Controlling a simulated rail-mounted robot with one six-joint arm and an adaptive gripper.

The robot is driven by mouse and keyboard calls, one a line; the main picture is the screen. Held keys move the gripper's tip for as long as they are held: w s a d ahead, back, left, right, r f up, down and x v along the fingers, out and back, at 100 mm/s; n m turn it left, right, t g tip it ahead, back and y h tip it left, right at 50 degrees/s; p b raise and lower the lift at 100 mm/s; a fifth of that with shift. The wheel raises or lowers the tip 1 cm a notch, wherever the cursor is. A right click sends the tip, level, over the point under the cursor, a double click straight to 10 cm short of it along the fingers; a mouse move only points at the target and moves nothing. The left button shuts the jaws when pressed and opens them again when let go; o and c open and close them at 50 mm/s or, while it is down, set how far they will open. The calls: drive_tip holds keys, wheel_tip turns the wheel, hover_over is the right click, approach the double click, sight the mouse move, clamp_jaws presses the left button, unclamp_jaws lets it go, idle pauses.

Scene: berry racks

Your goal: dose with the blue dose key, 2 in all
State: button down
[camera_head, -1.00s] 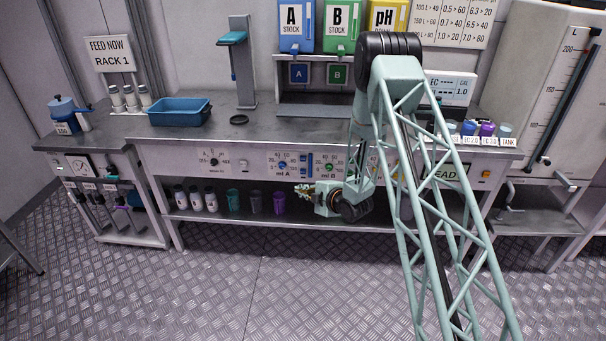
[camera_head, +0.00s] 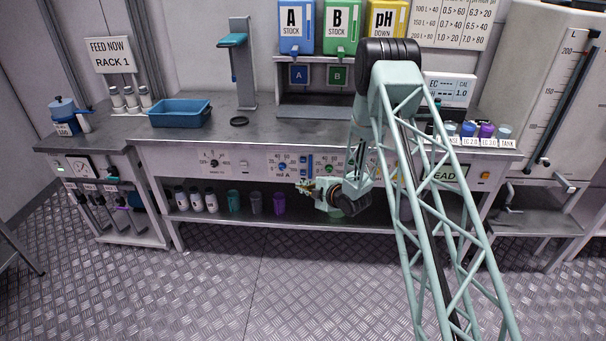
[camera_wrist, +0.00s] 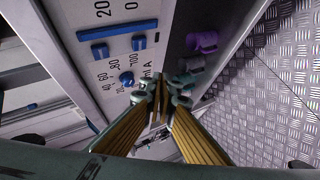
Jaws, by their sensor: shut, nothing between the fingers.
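The dosing panel carries a blue dial (camera_head: 282,168) marked mL A, with blue upright parts (camera_head: 303,166) to its right. In the wrist view the blue dial (camera_wrist: 127,84) and a long blue bar (camera_wrist: 117,29) show on the white panel. Two short blue pieces (camera_wrist: 100,51) and (camera_wrist: 138,42) sit between them; I cannot tell which part is the dose key. My gripper (camera_head: 304,187) is shut and empty just below and in front of the panel. Its fingertips (camera_wrist: 160,82) appear beside the panel's lower edge; contact cannot be told.
Several bottles and cups stand on the lower shelf, including a purple cup (camera_head: 279,203) near my gripper. A green dial (camera_head: 331,169) is on the panel to the right. A blue tray (camera_head: 180,123) and black ring (camera_head: 239,121) rest on the bench. Floor in front is clear.

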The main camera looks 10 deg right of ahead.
drive_tip(key=shift+w+d, duration=0.25)
drive_tip(key=shift+w, duration=0.65)
drive_tip(key=shift+w+d, duration=0.25)
drive_tip(key=shift+w, duration=0.6)
drive_tip(key=shift+w+d, duration=0.25)
drive_tip(key=shift+w, duration=0.65)
drive_tip(key=shift+w+d+b, duration=0.25)
drive_tip(key=shift+w+b, duration=0.6)
drive_tip(key=shift+b, duration=0.1)
idle(0.8)
drive_tip(key=shift+s, duration=0.2)
idle(0.3)
drive_tip(key=shift+s+a+b, duration=0.2)
drive_tip(key=shift+s+b, duration=0.15)
drive_tip(key=shift+s, duration=0.25)
drive_tip(key=shift+s, duration=0.15)
drive_tip(key=shift+s+a+b, duration=0.2)
drive_tip(key=shift+s+a, duration=0.05)
drive_tip(key=shift+s, duration=0.5)
drive_tip(key=shift+s+a+b, duration=0.15)
drive_tip(key=shift+s+a, duration=0.05)
drive_tip(key=shift+s, duration=0.6)
drive_tip(key=shift+s+a+b, duration=0.2)
drive_tip(key=shift+s+a, duration=0.05)
drive_tip(key=shift+s, duration=0.5)
